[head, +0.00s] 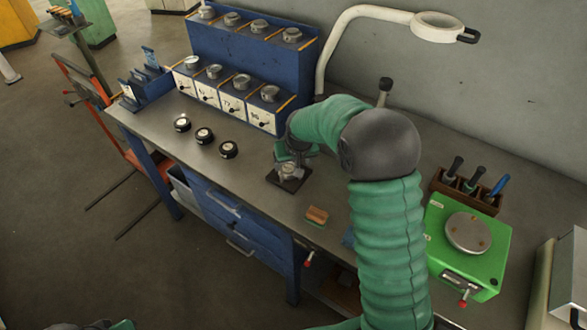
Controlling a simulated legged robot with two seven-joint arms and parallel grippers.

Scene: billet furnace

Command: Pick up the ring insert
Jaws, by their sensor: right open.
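A small metallic ring-shaped piece (288,172) sits on a dark square plate (289,184) on the workbench; I take it to be the ring insert. My right gripper (291,161) is low over this piece, at its back side, and open. The fingers are small and partly hidden by my own wrist, so I cannot tell whether they touch the piece. Similar metallic rings stand on the two-step blue rack (229,61), several on each step. My left gripper does not show.
Three round black-rimmed gauges (204,135) lie left of the plate. A brown block (317,215) lies in front of it. A green scale (467,245) and a tool holder (467,191) stand at the right. A lamp (435,24) arches behind.

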